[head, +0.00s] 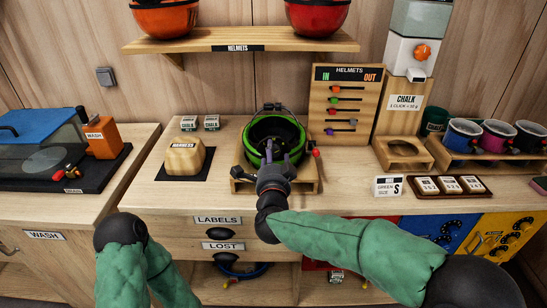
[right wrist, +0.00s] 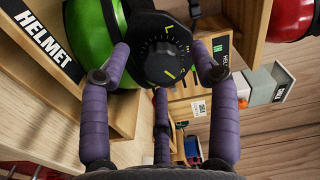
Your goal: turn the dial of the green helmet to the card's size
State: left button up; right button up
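The green helmet (head: 297,142) lies upside down in a wooden cradle (head: 306,186) on the bench. Its black dial (right wrist: 165,62) faces the right wrist camera, with pale yellow marks and a letter L near its top; I cannot tell which size is set. My right gripper (head: 277,153), also in the right wrist view (right wrist: 160,74), is open at the dial, its purple fingers on either side with small gaps visible. A white card (head: 388,187) right of the cradle reads GREEN and S. My left gripper is out of view; only the sleeved arm shows at lower left.
Right of the cradle are a HELMETS board (head: 346,100) with coloured sliders, a chalk dispenser (head: 409,60), a cup rack (head: 492,150) and a small tray (head: 449,187). A wooden block (head: 185,155) stands left. A shelf (head: 240,40) with two helmets hangs above.

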jog(key=s, duration=1.2)
dwell(0.4)
